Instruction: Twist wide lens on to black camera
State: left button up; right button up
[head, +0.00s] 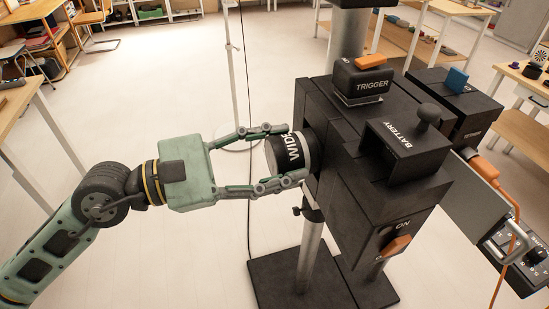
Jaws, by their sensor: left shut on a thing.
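The black camera (345,160) stands on a post in the middle, with boxes marked TRIGGER and BATTERY and orange switches marked ON. The wide lens (288,152), a dark cylinder with white WIDE lettering, sits at the camera's left side, in line with the mount there. Its far end meets or nearly meets the camera; I cannot tell whether it is seated. My left gripper (284,156) comes in from the left and is shut on the lens, one finger above and one below. My right gripper is not in view.
The camera post stands on a black base plate (275,280) on the pale floor. A grey panel and a control box (535,257) with an orange cable are at the right. Wooden shelves (465,28) stand behind.

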pick_arm(q)
jog(key=shift+r, duration=0.1)
dwell(0.3)
jog(key=shift+m+b, duration=0.3)
jog(key=shift+b, duration=0.25)
jog(key=shift+m+b, duration=1.2)
jog(key=shift+b, duration=0.45)
jog(key=o, duration=1.4)
jog(key=shift+d, duration=0.25)
jog(key=shift+a, duration=0.1)
